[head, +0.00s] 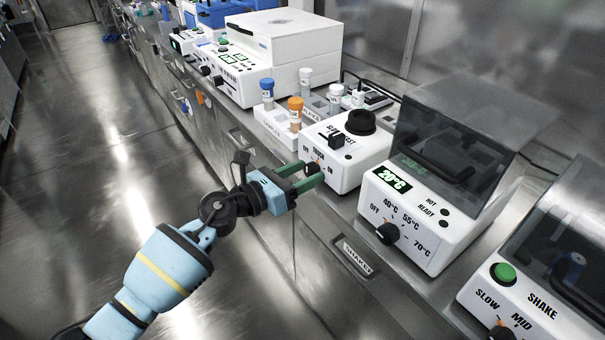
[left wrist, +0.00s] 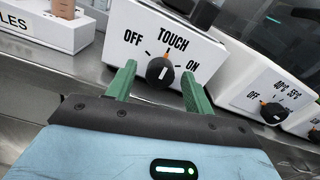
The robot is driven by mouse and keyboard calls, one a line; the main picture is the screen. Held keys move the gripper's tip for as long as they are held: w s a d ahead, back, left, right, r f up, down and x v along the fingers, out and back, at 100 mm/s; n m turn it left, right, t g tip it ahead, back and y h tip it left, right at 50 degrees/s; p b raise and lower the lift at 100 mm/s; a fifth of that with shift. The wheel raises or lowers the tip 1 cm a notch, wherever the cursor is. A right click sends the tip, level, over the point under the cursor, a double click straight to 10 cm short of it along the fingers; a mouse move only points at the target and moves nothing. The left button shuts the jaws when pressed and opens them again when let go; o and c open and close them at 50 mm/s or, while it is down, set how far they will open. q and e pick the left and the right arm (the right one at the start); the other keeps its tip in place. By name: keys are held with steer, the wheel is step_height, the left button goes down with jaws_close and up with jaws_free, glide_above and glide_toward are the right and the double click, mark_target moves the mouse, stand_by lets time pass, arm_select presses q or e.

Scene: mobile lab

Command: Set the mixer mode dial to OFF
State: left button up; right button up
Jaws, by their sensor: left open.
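The mixer (head: 345,150) is a white box with a black cup on top and a mode dial on its front. The black mode dial (left wrist: 160,72) shows in the left wrist view with OFF at its left, TOUCH above and ON at its right. Its orange pointer tip is up and slightly right, towards TOUCH. My left gripper (head: 311,172) is in front of the mixer, its green fingers open. In the left wrist view the fingertips (left wrist: 158,72) stand to either side of the dial, with gaps visible. Contact is not seen. My right gripper is not in view.
A white heater (head: 410,215) reading 20°C stands just right of the mixer, with its own dial (head: 388,233). A tube rack (head: 275,125) with capped tubes stands to the left. A shaker (head: 530,300) is at the lower right. The aisle floor on the left is clear.

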arm_select(q)
steer(key=c, duration=1)
steer(key=shift+o, duration=0.2)
steer(key=shift+r+n+p, duration=0.15)
steer(key=shift+n+p, duration=0.6)
steer(key=shift+n, duration=0.25)
steer(key=n+p, duration=0.2)
steer(key=n, duration=0.1)
steer(key=n+p, duration=0.2)
steer(key=n, duration=0.3)
steer(key=shift+n+p, duration=0.75)
steer(key=shift+n, duration=0.65)
